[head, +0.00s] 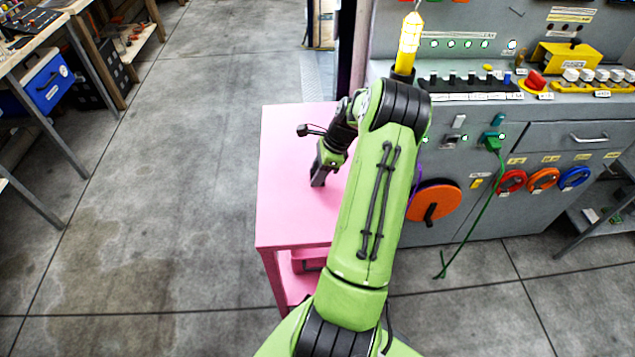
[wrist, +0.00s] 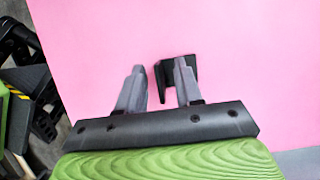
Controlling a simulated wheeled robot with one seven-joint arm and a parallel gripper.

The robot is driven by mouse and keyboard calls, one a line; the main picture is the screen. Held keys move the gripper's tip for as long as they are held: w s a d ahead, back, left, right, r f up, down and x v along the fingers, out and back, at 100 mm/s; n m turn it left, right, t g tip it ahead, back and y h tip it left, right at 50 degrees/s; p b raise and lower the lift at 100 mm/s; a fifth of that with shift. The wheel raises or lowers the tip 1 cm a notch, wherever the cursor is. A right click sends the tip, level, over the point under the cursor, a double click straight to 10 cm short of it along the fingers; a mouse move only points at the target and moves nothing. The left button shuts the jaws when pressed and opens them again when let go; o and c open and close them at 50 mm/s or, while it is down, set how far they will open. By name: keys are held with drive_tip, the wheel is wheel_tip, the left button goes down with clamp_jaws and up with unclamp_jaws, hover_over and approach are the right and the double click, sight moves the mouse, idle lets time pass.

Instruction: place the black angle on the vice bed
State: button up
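The black angle (wrist: 160,84) is on the pink table top in the wrist view. One flange shows between my fingers, close to the right finger. Its other part is partly hidden behind that finger. My gripper (wrist: 159,68) is open, with its fingers apart on either side of that flange. I cannot tell whether the right finger touches the angle. In the head view my gripper (head: 318,181) points down at the pink table, and I cannot make out the angle there. I see no vice bed in either view.
The pink table (head: 285,215) is otherwise bare on its visible top. A grey control panel (head: 470,190) with switches and a green cable stands to its right. A workbench with a blue box (head: 45,82) is at the left. Open concrete floor lies between.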

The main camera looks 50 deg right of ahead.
drive_tip(key=shift+r, duration=0.15)
clamp_jaws()
wheel_tip(320, 180, up, 10)
drive_tip(key=p, duration=0.3)
drive_tip(key=shift+p, duration=0.4)
